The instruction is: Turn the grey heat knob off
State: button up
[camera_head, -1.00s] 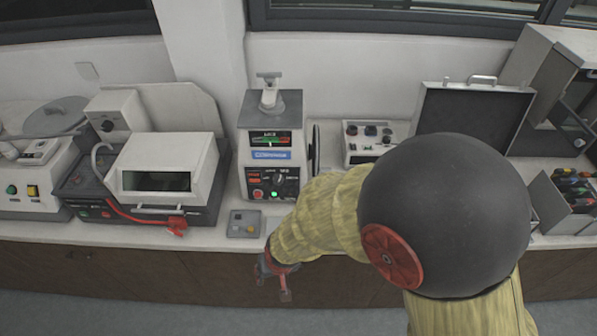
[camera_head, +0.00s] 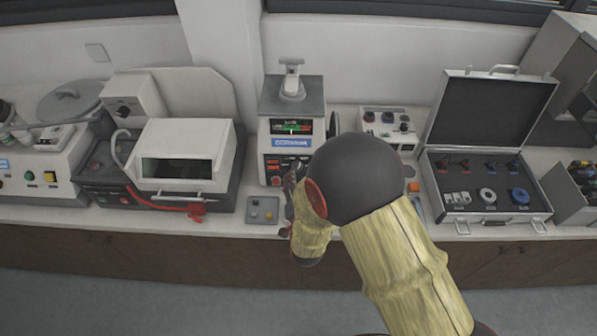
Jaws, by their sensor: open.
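The mounting press (camera_head: 291,92) is a white upright machine with a grey top, a lit display and a blue label. Its control panel (camera_head: 275,165) is low on the front, with a red button (camera_head: 276,181) at its left. The dial area on the panel's right is largely covered by my gripper and arm, so I cannot make out the grey heat knob or its setting. My gripper (camera_head: 289,204) is open, just in front of the lower panel. I cannot tell whether it touches the press. Its fingers are small and partly hidden by my arm.
A small grey button box (camera_head: 264,211) lies on the bench left of my gripper. A white machine with a red hose (camera_head: 176,160) stands further left. A control box (camera_head: 388,124) and an open case (camera_head: 486,150) are at right. The floor in front is clear.

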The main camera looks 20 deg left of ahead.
jog(key=x, duration=0.6)
jog(key=shift+w, duration=0.1)
jog(key=shift+c, duration=1.1)
jog(key=c, duration=0.9)
